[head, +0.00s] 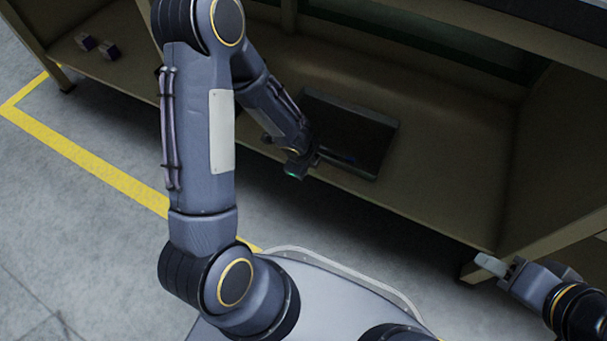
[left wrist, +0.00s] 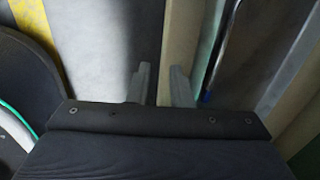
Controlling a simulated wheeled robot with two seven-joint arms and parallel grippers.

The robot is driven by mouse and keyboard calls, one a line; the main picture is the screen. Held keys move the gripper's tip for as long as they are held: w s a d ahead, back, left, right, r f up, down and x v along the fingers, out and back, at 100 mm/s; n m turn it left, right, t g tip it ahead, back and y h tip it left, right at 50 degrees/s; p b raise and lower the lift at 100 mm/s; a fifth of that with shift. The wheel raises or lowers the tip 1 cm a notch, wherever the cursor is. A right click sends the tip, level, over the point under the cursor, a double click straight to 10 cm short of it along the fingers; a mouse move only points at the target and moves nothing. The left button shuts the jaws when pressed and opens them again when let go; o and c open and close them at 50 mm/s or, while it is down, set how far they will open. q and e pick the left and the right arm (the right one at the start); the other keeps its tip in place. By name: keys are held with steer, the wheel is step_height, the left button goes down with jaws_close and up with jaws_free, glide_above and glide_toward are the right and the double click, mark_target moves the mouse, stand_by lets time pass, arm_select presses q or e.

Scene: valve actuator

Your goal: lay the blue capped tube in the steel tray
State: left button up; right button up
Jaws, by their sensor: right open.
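The steel tray (head: 385,122) lies on the low shelf in the head view, dark and in shadow. Its edge (left wrist: 222,50) shows right of my left gripper in the left wrist view. A small blue spot (left wrist: 207,97) shows by that edge, and a faint bluish streak lies inside the tray's near side in the head view; these may be the blue capped tube, too dark to be sure. My left gripper (left wrist: 160,86) has its fingers apart with nothing between them, over the shelf's front edge. My right gripper (head: 492,265) is open and empty at the lower right.
The tray rests on the lower shelf (head: 440,200) of a bench, under an upper board. Two small dark blocks (head: 98,47) sit far left on the shelf. A shelf post stands near my right gripper. Yellow tape (head: 90,160) marks the open floor.

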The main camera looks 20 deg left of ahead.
arm_select(q)
steer(key=s+a+r+n+y, duration=0.1)
steer(key=s+a+r+n, duration=0.15)
steer(key=r+n, duration=0.2)
steer(key=s+a+r+n+t, duration=0.1)
steer(key=s+a+r+n, duration=0.15)
steer(key=r, duration=0.35)
steer(key=s+a+r+n+y, duration=0.1)
steer(key=a+r+n, duration=0.25)
steer(key=r, duration=0.25)
steer(key=s+d+r+n+h, duration=0.3)
steer(key=s+d+r+n, duration=0.1)
steer(key=s+n, duration=0.1)
steer(key=s+d+r+n+t+h, duration=0.1)
steer(key=s+d+r+n, duration=0.3)
steer(key=s, duration=0.4)
steer(key=shift+s+d+r+n+h, duration=0.3)
steer(key=shift+d+r+h, duration=0.2)
steer(key=shift+r+h, duration=0.35)
step_height(320, 180, up, 43)
steer(key=p, duration=4.3)
steer(key=shift+f, duration=0.15)
